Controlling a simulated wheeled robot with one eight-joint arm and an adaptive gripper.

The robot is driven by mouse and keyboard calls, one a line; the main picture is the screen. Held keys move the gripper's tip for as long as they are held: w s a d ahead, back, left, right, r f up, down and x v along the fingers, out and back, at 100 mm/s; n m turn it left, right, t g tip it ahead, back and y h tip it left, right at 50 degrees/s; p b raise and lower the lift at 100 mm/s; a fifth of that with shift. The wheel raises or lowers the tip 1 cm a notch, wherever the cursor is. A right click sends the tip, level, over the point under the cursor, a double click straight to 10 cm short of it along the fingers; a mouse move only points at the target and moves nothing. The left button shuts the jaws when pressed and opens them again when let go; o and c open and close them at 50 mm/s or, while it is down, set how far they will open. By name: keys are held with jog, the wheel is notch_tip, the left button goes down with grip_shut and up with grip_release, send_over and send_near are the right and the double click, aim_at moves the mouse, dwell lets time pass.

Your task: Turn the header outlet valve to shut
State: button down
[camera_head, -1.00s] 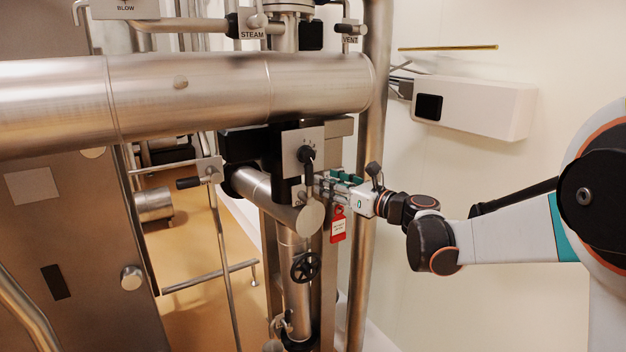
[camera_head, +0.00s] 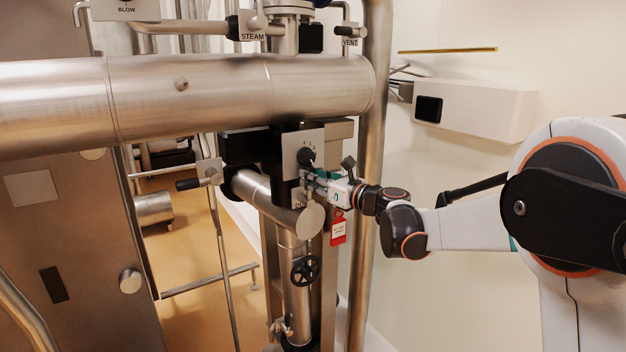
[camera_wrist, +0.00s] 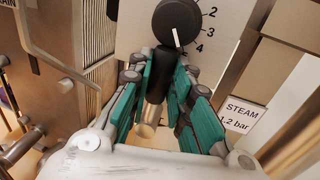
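A black round knob (camera_head: 306,156) with a white pointer line sits on a metal plate (camera_head: 290,150). In the wrist view the knob (camera_wrist: 178,22) points near the 4 on a scale. Below it a black handle (camera_wrist: 156,84) with a metal end hangs between the green finger pads. I cannot tell whether it belongs to the knob, or which part is the header outlet valve. My gripper (camera_head: 307,180) is at the handle, which it mostly hides in the head view. In the wrist view my gripper (camera_wrist: 165,85) straddles the handle; contact on both sides is unclear.
A large horizontal steel pipe (camera_head: 200,85) runs above the plate. A vertical pipe (camera_head: 372,120) stands right behind my wrist. A red tag (camera_head: 338,228) hangs just below my gripper. A black handwheel (camera_head: 305,270) is lower down. A "STEAM 1.2 bar" label (camera_wrist: 240,114) is at right.

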jog(key=shift+a, duration=0.1)
jog(key=s+a+f+n+h, duration=0.2)
jog(key=a+f+n, duration=0.1)
jog(key=n, duration=0.5)
jog(key=s+a+f+n+h+b, duration=0.1)
jog(key=s+a+f+n+h, duration=0.1)
jog(key=f+n, duration=0.3)
jog(key=shift+s+a+f+n+t+h, duration=0.25)
jog(key=shift+s+a+n+t+h, duration=0.4)
jog(key=shift+n, duration=1.15)
jog(key=shift+w+a+g+y, duration=0.1)
jog(key=shift+w+g+y, duration=0.05)
jog(key=shift+g+y, duration=0.1)
jog(key=c, duration=1.6)
grip_release()
jog(key=shift+f, duration=0.1)
jog(key=shift+o, duration=0.7)
jog(key=shift+w, duration=0.15)
